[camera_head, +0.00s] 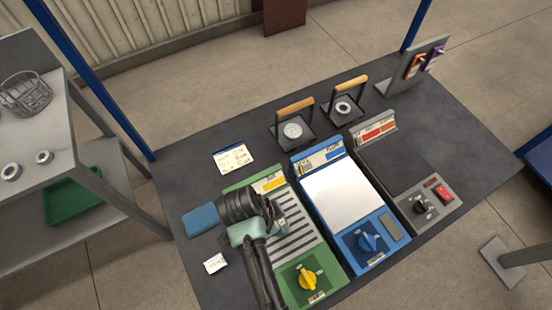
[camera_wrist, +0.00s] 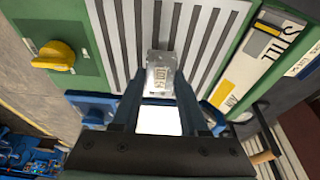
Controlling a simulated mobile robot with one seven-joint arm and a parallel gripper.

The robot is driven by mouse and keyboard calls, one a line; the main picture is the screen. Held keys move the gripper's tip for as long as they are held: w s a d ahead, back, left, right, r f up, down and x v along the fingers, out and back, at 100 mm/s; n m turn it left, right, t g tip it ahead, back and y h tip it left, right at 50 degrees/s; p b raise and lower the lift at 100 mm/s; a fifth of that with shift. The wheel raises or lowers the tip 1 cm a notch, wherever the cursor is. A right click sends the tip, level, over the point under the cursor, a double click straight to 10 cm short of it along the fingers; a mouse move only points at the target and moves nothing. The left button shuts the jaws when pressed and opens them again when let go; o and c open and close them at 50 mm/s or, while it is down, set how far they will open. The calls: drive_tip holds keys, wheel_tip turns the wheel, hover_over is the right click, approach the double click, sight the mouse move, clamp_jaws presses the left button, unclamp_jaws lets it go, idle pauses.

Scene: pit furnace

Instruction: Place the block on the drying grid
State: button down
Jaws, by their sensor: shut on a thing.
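The drying grid (camera_head: 296,240) is the pale plate with dark slots on the green station at the front of the dark table. It fills much of the wrist view (camera_wrist: 205,45). My gripper (camera_wrist: 160,88) is shut on a small silver-grey block (camera_wrist: 161,66) with markings on its face. The block shows over the slotted plate in the wrist view; I cannot tell whether it touches the plate. In the head view my arm covers the left part of the grid, and the block cannot be made out clearly.
The green station's yellow knob (camera_head: 308,279) is in front of the grid. A blue station with a white plate (camera_head: 338,198) stands to the right, then a grey station (camera_head: 433,200). Two wooden-handled stands (camera_head: 295,128) (camera_head: 344,107) are behind. A blue pad (camera_head: 200,221) lies left.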

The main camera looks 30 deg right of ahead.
drive_tip(key=shift+f, duration=0.35)
drive_tip(key=shift+f, duration=0.1)
drive_tip(key=shift+c, duration=2.2)
unclamp_jaws()
